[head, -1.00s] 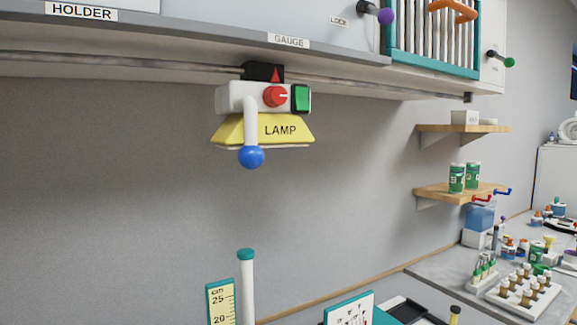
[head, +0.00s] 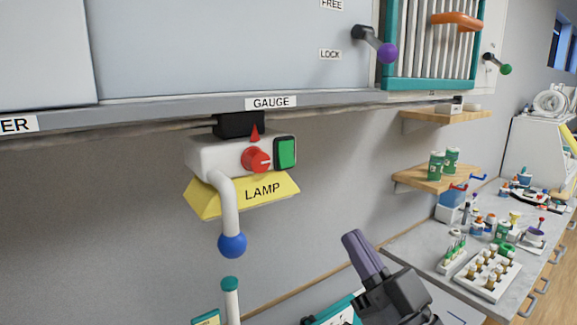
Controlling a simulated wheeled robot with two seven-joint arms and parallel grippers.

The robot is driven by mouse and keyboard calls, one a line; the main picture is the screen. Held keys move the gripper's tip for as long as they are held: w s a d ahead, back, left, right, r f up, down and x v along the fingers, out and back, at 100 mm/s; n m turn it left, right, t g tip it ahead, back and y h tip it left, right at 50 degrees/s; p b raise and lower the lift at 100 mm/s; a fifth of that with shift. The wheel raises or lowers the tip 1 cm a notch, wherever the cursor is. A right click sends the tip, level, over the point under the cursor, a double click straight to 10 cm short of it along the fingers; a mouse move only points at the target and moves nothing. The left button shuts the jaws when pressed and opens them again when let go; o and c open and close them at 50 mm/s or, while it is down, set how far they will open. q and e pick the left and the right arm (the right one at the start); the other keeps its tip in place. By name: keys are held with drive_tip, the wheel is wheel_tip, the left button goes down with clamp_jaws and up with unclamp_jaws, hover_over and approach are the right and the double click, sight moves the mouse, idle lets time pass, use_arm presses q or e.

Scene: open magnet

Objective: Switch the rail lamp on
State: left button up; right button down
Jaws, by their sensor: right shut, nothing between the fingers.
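The rail lamp (head: 241,196) hangs from a rail under the cabinet, left of the middle. It has a white housing (head: 213,154), a yellow shade marked LAMP, a red knob (head: 256,160) and a green rocker switch (head: 285,152) at its right end. A white handle with a blue ball (head: 232,244) hangs in front of it. No glow shows under the shade. My right gripper (head: 353,238) is below and right of the lamp, pointing up. Its fingers are shut and empty, apart from the lamp. My left gripper is not in view.
A teal-capped white post (head: 231,297) stands below the blue ball. Wooden shelves (head: 437,179) and a bench with a vial rack (head: 489,275) are at right. The wall between lamp and shelves is clear.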

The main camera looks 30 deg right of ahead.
sight(287, 156)
drive_tip(key=shift+s, duration=0.1)
drive_tip(key=x, duration=0.4)
drive_tip(key=w+f+b+x, duration=0.1)
drive_tip(key=x, duration=0.3)
drive_tip(key=f+x, duration=0.1)
drive_tip(key=x, duration=0.3)
drive_tip(key=shift+w, duration=0.75)
